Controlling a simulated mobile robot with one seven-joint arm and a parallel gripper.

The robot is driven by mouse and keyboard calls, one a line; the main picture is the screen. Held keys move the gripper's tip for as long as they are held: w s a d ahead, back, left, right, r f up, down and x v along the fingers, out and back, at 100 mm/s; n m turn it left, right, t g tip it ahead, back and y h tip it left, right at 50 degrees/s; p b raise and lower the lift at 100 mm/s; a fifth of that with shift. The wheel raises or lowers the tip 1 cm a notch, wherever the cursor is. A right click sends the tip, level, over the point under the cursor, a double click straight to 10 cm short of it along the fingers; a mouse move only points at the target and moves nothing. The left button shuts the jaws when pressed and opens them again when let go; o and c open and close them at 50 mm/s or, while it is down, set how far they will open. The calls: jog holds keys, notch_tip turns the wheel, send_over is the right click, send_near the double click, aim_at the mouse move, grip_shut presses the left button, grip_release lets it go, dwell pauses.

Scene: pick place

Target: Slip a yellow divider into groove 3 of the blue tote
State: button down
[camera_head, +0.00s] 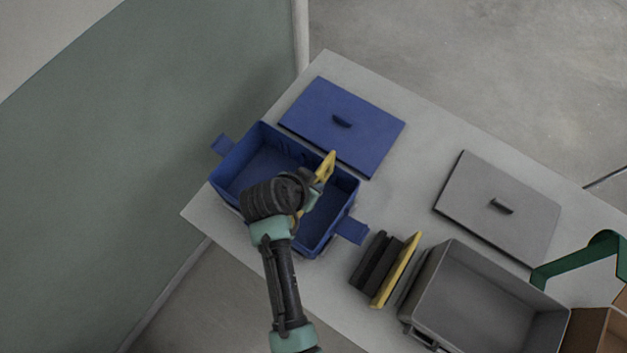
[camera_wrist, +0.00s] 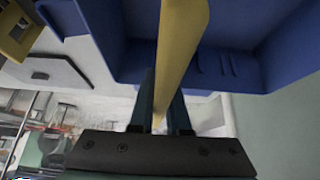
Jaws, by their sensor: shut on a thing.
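The blue tote (camera_head: 232,178) stands open at the table's left end, with a tab handle at each end. It also shows in the wrist view (camera_wrist: 270,62), where grooves appear as short ridges on its inner wall. My gripper (camera_wrist: 162,98) is shut on a yellow divider (camera_wrist: 181,38). In the head view the held divider (camera_head: 326,167) is over the right half of the tote, partly hidden by my wrist. I cannot tell how deep it sits or which groove it lines up with. A second yellow divider (camera_head: 397,270) stands beside dark dividers (camera_head: 373,260) right of the tote.
A blue lid (camera_head: 350,122) lies flat behind the tote. A grey lid (camera_head: 500,208) lies behind an open grey tote (camera_head: 480,262). A brown box (camera_head: 598,335) and a green curved object (camera_head: 585,258) are at the right edge. A wall is close on the left.

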jog(key=shift+f+b, duration=1.85)
jog(key=shift+f, duration=0.65)
dwell(0.3)
jog(key=c, duration=0.8)
grip_release()
jog(key=shift+c, duration=1.4)
jog(key=shift+r, duration=0.1)
notch_tip(320, 180, up, 8)
jog(key=p, duration=0.7)
